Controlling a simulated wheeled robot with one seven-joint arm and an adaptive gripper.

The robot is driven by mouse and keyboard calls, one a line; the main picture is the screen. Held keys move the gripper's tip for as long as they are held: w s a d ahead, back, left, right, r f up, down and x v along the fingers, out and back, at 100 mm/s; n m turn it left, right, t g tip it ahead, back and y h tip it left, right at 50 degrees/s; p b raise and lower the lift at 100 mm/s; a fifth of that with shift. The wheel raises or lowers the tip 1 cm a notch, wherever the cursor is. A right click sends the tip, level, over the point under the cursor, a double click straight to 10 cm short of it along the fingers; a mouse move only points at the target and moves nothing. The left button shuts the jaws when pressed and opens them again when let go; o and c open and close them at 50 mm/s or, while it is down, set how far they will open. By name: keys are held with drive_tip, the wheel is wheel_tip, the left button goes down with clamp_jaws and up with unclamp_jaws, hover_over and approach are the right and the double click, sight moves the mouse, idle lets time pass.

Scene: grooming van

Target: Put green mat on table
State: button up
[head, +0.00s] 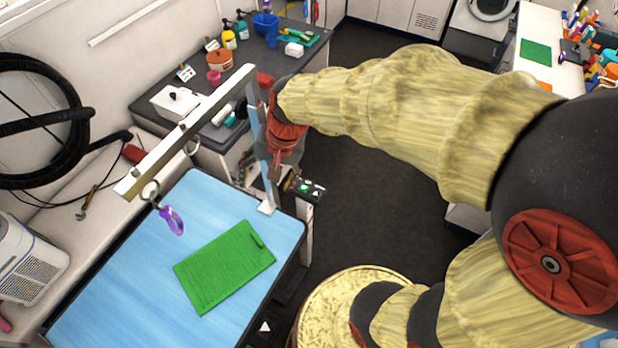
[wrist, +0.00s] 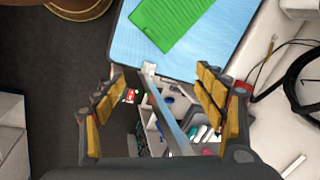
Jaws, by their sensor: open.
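A green mat (head: 222,270) lies flat on the blue-topped grooming table (head: 128,262), near its right end. A small dark green roll or ridge shows at one corner of the mat. The mat also shows, cut off, at the top of the wrist view (wrist: 165,18). My gripper (wrist: 162,77) is open and empty, beyond the table's right corner. The grooming arm's post appears between its fingers in the wrist view; whether it stands between them in depth I cannot tell. In the head view my gripper (head: 276,172) is partly hidden by that post.
The grooming arm's upright post (head: 256,130) stands at the table's corner; its bar reaches left with a purple loop (head: 172,220) hanging. A cluttered grey counter (head: 262,55) stands behind. Another green mat (head: 535,50) lies on the white counter at far right. Dark floor between is clear.

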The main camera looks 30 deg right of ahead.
drive_tip(key=s+d+r+n+t+h, duration=0.1)
drive_tip(key=s+d+r+n, duration=0.1)
drive_tip(key=s+r, duration=0.3)
drive_tip(key=s+d+r+n+t+h, duration=0.1)
drive_tip(key=s+d+r+n+t, duration=0.1)
drive_tip(key=s+r+n, duration=0.2)
drive_tip(key=s+r, duration=0.2)
drive_tip(key=s, duration=0.1)
drive_tip(key=shift+d+r+n+h, duration=0.3)
drive_tip(key=shift+d, duration=0.05)
drive_tip(key=shift+f, duration=0.1)
wheel_tip(320, 180, down, 11)
drive_tip(key=b, duration=1)
drive_tip(key=shift+r+b, duration=0.2)
drive_tip(key=shift+b, duration=0.2)
